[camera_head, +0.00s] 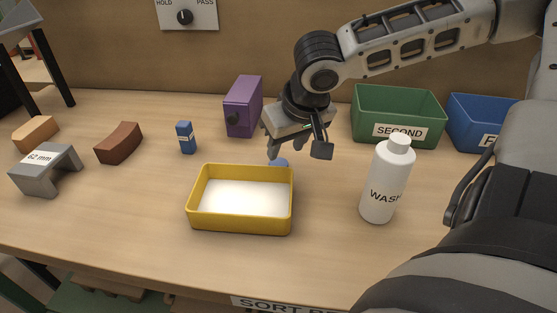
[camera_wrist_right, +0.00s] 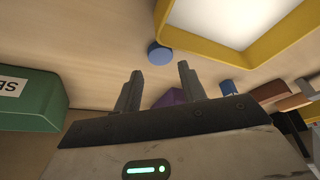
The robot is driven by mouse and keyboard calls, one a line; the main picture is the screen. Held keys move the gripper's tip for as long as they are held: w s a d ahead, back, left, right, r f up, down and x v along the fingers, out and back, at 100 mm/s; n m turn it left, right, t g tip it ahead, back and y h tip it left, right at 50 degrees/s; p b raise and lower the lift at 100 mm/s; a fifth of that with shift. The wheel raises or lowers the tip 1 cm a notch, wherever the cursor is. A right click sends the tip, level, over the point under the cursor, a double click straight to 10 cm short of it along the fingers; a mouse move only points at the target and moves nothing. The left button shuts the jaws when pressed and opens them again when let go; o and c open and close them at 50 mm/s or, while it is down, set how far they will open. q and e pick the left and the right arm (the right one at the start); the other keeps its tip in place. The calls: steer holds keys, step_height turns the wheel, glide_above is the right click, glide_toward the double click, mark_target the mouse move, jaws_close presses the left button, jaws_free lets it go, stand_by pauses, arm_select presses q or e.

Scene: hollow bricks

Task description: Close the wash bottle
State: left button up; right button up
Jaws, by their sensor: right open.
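The white wash bottle (camera_head: 381,190) stands upright on the table, right of the yellow tray. Its narrower top (camera_head: 399,143) is white; I cannot tell whether that is a bare neck or a cap. A small round blue piece (camera_head: 278,162) lies on the table behind the tray; it may be a cap. My right gripper (camera_head: 294,150) is open and empty, close above and behind this blue piece. In the right wrist view the blue piece (camera_wrist_right: 160,53) shows just beyond the open fingertips (camera_wrist_right: 160,74). My left gripper is not in view.
The yellow tray (camera_head: 238,223) has a white inside. Behind stand a purple box (camera_head: 240,108), a green bin (camera_head: 382,102) and a blue bin (camera_head: 468,108).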

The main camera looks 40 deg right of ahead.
mark_target(279, 164)
steer(key=shift+w+f, duration=0.1)
steer(key=shift+f, duration=0.05)
steer(key=b+x, duration=0.1)
steer(key=x, duration=0.4)
steer(key=shift+f, duration=0.15)
stand_by(0.4)
steer(key=c, duration=0.6)
